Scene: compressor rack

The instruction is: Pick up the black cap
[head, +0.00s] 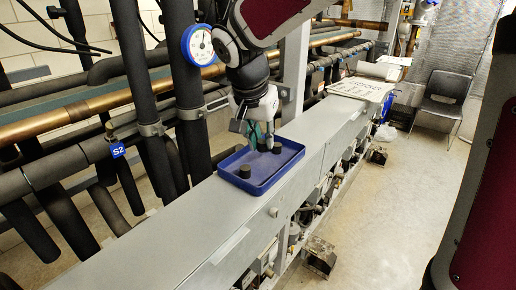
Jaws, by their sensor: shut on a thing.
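A blue tray (259,187) rests on the grey ledge. One black cap (244,171) stands near its left side. Another black cap (277,148) stands toward the back right. A third black cap (262,146) is at the tips of my gripper (260,138), which points down over the back of the tray. My gripper is shut on this third cap. The view is too small to tell whether the held cap touches the tray floor.
Dark insulated pipes and a round blue-rimmed gauge (198,45) stand close behind and left of the tray. A blue S2 tag (118,150) hangs on a pipe. The grey ledge (172,240) is clear in front. A chair (443,100) stands far right.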

